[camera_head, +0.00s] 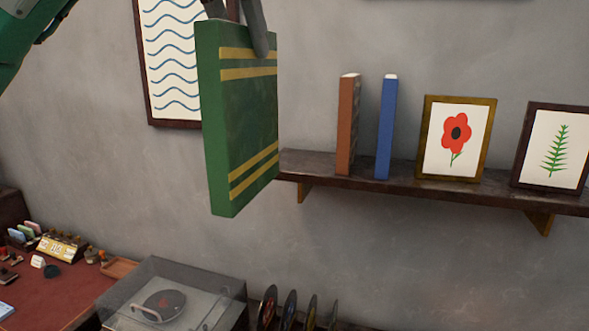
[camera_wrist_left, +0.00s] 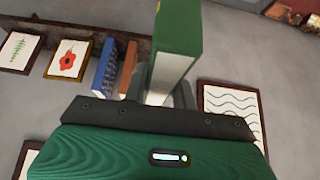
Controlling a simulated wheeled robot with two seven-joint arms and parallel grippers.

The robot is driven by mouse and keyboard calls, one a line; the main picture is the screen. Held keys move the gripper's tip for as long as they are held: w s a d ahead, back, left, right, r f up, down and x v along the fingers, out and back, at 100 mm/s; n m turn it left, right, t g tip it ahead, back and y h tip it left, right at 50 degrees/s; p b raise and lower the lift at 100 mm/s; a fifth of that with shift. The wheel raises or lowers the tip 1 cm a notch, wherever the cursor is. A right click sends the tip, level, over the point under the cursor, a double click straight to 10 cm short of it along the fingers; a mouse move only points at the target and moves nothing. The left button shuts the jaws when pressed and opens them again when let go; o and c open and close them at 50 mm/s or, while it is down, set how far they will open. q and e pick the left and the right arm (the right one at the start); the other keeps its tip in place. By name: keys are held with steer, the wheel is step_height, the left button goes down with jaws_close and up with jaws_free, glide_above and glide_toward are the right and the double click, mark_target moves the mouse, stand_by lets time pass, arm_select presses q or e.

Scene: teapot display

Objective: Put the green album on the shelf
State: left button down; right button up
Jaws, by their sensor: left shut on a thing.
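The green album (camera_head: 240,130) has yellow stripes and hangs upright in the air, left of the shelf's left end in the head view. My left gripper (camera_head: 262,40) is shut on its top edge. In the left wrist view the green album (camera_wrist_left: 180,28) extends away from the jaws of my left gripper (camera_wrist_left: 160,92), with its pale page edges showing. The dark wooden shelf (camera_head: 400,182) runs along the wall to the right, on wooden brackets. My right gripper is not in view.
A brown book (camera_head: 347,125) and a blue book (camera_head: 386,128) stand on the shelf, with a flower picture (camera_head: 455,138) and a fern picture (camera_head: 553,147) to their right. A wave picture (camera_head: 172,65) hangs behind the album. A turntable (camera_head: 170,300) and several records are below.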

arm_select(q)
steer(key=shift+a+f, duration=0.2)
steer(key=shift+a, duration=0.05)
steer(key=w+a+f+n, duration=0.1)
steer(key=w+a+f, duration=0.25)
steer(key=f, duration=0.35)
steer(key=w+a+f+n+y, duration=0.1)
steer(key=w+a+f, duration=0.1)
steer(key=w+f, duration=0.4)
steer(key=w+a+f+n, duration=0.1)
steer(key=w+a+f, duration=0.2)
steer(key=f, duration=0.5)
steer(key=a+f, duration=0.3)
steer(key=f, duration=0.7)
steer(key=a+f+y, duration=0.1)
steer(key=a+f, duration=0.2)
steer(key=f, duration=0.7)
steer(key=shift+s+f+n, duration=0.3)
steer(key=shift+f, duration=0.1)
